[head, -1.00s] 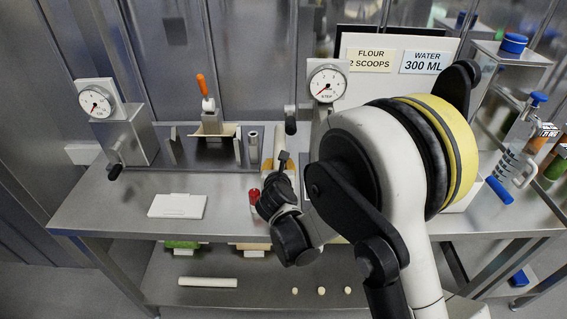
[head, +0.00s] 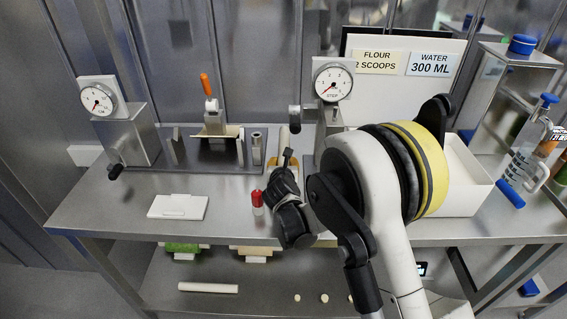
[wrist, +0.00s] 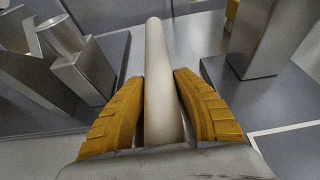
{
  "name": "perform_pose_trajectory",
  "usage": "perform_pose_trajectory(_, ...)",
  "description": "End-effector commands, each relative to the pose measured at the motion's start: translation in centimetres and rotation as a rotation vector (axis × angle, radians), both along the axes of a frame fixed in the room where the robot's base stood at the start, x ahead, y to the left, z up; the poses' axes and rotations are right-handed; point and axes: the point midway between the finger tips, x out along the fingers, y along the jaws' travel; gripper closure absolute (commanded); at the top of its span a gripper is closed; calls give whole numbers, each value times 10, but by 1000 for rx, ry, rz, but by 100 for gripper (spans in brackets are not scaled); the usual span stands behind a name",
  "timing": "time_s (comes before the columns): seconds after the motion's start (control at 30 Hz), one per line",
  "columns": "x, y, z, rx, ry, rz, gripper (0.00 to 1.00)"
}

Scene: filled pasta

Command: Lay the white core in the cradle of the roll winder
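The white core (wrist: 156,60) is a long pale rod between the two ribbed yellow fingers of my gripper (wrist: 161,82) in the wrist view. Both fingers appear to press on its sides, and its far end points away from me. In the head view, only a short upright piece of the core (head: 283,138) shows above my dark wrist. Left of it are small metal posts (head: 241,148) on a dark plate, also seen as blocks and a cylinder in the wrist view (wrist: 82,76). I cannot tell which part is the winder's cradle.
Dial units stand left (head: 97,100) and right (head: 332,82) of an orange-handled clamp (head: 205,86). A red-topped bottle (head: 257,198) stands close to my wrist. A white board (head: 177,206) lies front left. A white box (head: 465,185) is at right. Another pale rod (head: 208,288) lies on the lower shelf.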

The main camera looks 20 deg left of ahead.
Motion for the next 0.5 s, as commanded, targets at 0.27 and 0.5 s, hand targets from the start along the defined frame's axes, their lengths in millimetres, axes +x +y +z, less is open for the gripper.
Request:
perform_pose_trajectory(0.27, 0, 0, 0, 0, 0, 0, 48)
perform_pose_trajectory(0.5, -11, -2, 10, -1, 0, 1, 48)
